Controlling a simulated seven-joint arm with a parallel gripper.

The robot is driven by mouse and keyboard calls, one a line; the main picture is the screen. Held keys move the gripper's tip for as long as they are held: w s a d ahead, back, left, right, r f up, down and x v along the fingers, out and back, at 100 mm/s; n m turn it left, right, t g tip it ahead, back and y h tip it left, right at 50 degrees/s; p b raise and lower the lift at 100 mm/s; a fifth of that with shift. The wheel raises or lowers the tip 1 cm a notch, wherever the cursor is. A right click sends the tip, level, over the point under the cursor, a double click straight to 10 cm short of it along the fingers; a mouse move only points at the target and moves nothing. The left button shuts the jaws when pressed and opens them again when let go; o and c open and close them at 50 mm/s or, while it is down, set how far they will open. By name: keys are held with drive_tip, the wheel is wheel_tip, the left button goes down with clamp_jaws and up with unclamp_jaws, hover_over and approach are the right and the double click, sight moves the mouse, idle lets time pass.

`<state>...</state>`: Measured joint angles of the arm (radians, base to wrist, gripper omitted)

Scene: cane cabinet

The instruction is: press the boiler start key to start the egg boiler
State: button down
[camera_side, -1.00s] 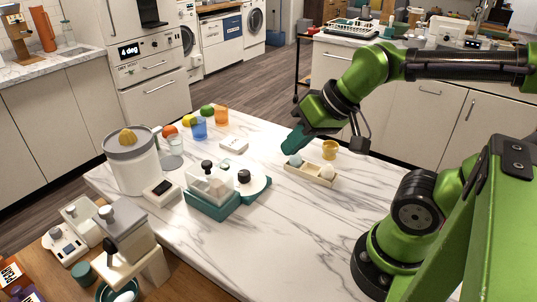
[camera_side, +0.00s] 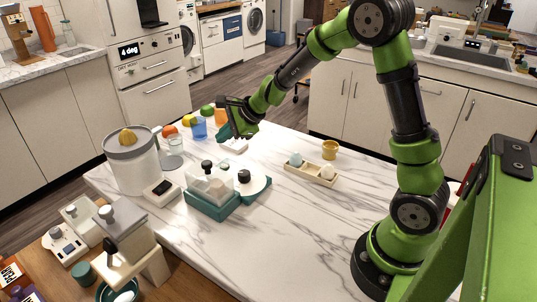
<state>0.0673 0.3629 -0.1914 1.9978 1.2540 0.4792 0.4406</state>
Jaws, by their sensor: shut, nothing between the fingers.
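The egg boiler appears to be the teal-based appliance (camera_side: 212,205) with a clear cover and dark knob, in the middle left of the table. A round white plate or lid with a black knob (camera_side: 244,176) sits at its right side. I cannot tell for sure which part is the boiler start key. A small white block with a dark top (camera_side: 162,189) lies left of the boiler, and a flat white block (camera_side: 238,147) lies behind it, partly hidden by my gripper. My gripper (camera_side: 223,135), with teal fingers, is shut and empty, near that flat block and behind the boiler.
A wooden tray (camera_side: 297,172) with a pale blue egg and a pale egg lies to the right, by a yellow cup (camera_side: 330,150). Fruit, a blue cup (camera_side: 199,129) and an orange cup stand behind.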

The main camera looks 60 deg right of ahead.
sight(227, 167)
drive_tip(key=shift+w+d+r+m+t+h, duration=0.35)
drive_tip(key=shift+w+d+r+m, duration=0.25)
drive_tip(key=shift+m, duration=0.4)
drive_tip(key=shift+a+f, duration=0.1)
drive_tip(key=shift+f, duration=0.05)
drive_tip(key=shift+f, duration=4.35)
drive_tip(key=shift+f, duration=0.4)
